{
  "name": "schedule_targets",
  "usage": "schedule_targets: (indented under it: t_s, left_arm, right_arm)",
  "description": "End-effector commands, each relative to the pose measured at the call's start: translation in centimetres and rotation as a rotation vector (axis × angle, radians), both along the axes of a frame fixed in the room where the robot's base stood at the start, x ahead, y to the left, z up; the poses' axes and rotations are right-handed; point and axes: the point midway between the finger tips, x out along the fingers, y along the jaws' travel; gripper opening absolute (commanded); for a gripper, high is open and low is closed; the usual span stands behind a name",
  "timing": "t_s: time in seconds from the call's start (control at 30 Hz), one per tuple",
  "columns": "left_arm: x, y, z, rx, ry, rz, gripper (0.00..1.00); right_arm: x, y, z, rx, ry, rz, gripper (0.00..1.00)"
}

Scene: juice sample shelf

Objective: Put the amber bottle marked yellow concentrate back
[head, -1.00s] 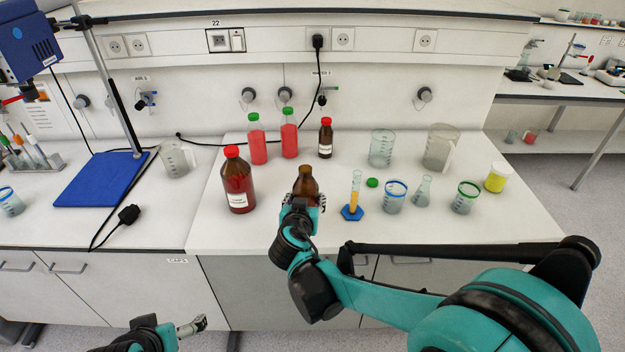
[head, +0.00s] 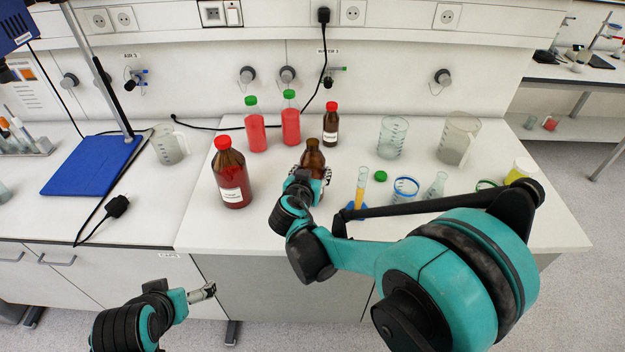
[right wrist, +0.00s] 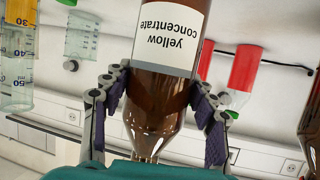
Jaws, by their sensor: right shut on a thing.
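The amber bottle (head: 313,158) has no cap on its neck and is held over the white bench's front middle. In the right wrist view its label reads "yellow concentrate" (right wrist: 172,30), upside down in the picture. My right gripper (head: 312,180) is shut on this bottle, one finger on each side of its body below the label in that view (right wrist: 160,88). The bottle's base is hidden, so I cannot tell whether it touches the bench. My left gripper (head: 203,292) is low in front of the cabinets, apart from everything; its jaws are too small to read.
A large red-capped bottle (head: 231,178) stands left; a small red-capped amber bottle (head: 331,128) and two green-capped red bottles (head: 256,132) (head: 291,127) stand behind. A cylinder (head: 361,188), green cap (head: 380,175) and several beakers are right. The bench's left front (head: 195,225) is clear.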

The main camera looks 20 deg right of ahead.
Motion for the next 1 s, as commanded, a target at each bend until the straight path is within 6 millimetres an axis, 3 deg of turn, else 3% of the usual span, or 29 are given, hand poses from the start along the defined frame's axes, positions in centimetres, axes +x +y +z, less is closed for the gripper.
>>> schedule_targets:
  t_s: [0.1, 0.5, 0.53, 0.6, 1.0]
  left_arm:
    - [0.0, 0.0, -1.1, 0.0, 0.0, 0.0, 1.0]
    - [0.0, 0.0, -1.4, 0.0, 0.0, 0.0, 1.0]
    - [0.0, 0.0, -1.2, 0.0, 0.0, 0.0, 1.0]
    - [0.0, 0.0, -1.2, 0.0, 0.0, 0.0, 1.0]
    - [0.0, 0.0, -0.7, 0.0, 0.0, 0.0, 1.0]
  right_arm:
    - [0.0, 0.0, -2.0, -0.001, 0.0, 0.0, 0.06]
    - [0.0, 0.0, -2.4, 0.0, -0.001, 0.0, 0.06]
    - [0.0, 0.0, -2.4, 0.0, 0.0, 0.0, 0.66]
    - [0.0, 0.0, -2.3, 0.0, 0.0, 0.0, 0.79]
    - [-0.2, 0.1, -1.7, 0.0, 0.0, 0.001, 0.79]
